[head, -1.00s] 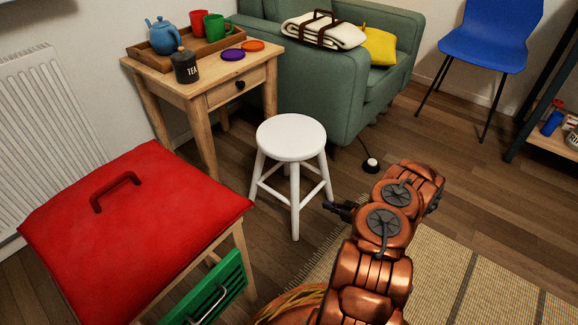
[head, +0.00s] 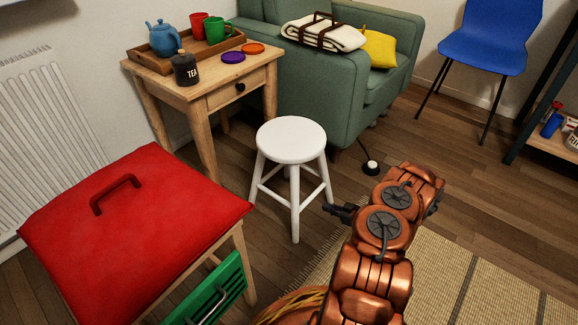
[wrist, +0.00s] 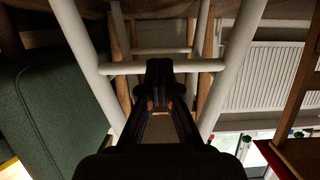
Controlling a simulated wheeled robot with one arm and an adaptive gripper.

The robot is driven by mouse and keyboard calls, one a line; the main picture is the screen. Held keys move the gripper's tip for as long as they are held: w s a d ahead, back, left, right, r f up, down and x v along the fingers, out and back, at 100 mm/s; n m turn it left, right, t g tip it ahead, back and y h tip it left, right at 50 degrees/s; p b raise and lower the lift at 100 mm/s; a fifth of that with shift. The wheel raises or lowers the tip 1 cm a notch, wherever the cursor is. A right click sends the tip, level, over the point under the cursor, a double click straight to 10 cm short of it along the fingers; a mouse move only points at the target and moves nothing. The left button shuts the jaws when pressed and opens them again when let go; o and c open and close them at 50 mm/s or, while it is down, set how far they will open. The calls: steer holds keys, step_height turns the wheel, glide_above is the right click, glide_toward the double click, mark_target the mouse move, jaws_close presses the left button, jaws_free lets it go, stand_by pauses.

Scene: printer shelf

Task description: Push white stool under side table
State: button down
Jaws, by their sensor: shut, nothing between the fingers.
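The white stool (head: 292,140) stands upright on the wood floor in front of the wooden side table (head: 190,88), outside its legs. My gripper (head: 337,210) is shut and empty, low at the right of the stool and pointing left at its legs. In the wrist view the shut fingers (wrist: 160,75) point between two white stool legs, in front of a crossbar (wrist: 190,66); I cannot tell whether they touch it. The side table's wooden legs show beyond the stool in that view. The space under the table is partly hidden by the stool.
A red-cushioned seat (head: 130,210) with a green drawer (head: 210,290) stands at the left front. A green armchair (head: 340,85) stands right of the table. A small white object with a cord (head: 371,167) lies on the floor. A woven rug (head: 450,270) lies at the right.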

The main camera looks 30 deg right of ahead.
mark_target(313, 197)
steer(key=shift+w, duration=0.1)
steer(key=w+a+p, duration=0.1)
steer(key=w+a, duration=0.1)
steer(key=w, duration=0.4)
steer(key=shift+w, duration=0.35)
stand_by(0.7)
steer(key=shift+a, duration=0.1)
steer(key=shift+w+a, duration=0.25)
steer(key=shift+w, duration=0.4)
steer(key=shift+w+a, duration=0.2)
steer(key=shift+w, duration=0.45)
steer(key=shift+w+a, duration=0.3)
steer(key=shift+w, duration=0.75)
steer(key=shift+w+a, duration=0.25)
steer(key=shift+w, duration=0.85)
steer(key=w+a, duration=0.2)
steer(key=w, duration=0.4)
steer(key=shift+w+b, duration=0.3)
steer(key=shift+b, duration=0.05)
